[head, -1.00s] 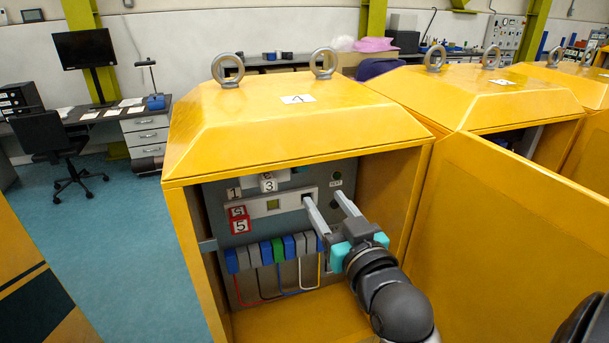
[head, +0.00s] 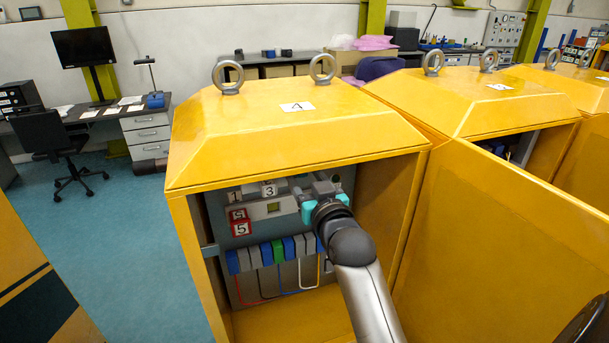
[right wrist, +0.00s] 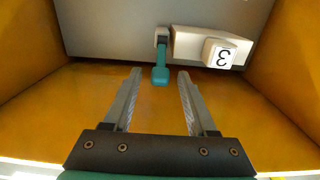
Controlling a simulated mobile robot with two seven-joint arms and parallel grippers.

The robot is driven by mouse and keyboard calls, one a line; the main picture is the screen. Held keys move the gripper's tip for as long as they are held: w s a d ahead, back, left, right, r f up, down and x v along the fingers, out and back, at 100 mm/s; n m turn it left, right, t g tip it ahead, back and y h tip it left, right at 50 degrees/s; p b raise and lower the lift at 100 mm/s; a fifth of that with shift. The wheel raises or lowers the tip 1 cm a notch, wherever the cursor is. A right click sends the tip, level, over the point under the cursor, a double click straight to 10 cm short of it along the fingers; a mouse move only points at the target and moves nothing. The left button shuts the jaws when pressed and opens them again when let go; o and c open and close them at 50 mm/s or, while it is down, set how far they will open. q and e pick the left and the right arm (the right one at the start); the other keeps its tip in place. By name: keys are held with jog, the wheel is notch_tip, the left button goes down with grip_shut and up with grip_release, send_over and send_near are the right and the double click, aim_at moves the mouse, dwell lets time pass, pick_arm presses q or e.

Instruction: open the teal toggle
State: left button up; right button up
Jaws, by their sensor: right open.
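The teal toggle (right wrist: 160,68) hangs from a small pale mount on the grey panel in the right wrist view. My right gripper (right wrist: 159,73) is open, with one finger on each side of the toggle's rounded end. The fingertips reach about level with that end and no contact shows. In the head view my right gripper (head: 322,184) is inside the yellow cabinet, at the upper right of the panel. There the gripper hides the toggle. My left gripper is not in view.
Yellow cabinet walls (right wrist: 285,70) close in on both sides. Red cubes (head: 240,227) and a row of blue, grey and green blocks (head: 265,255) are lower on the panel.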

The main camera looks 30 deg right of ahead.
jog(key=shift+c, duration=0.4)
grip_shut()
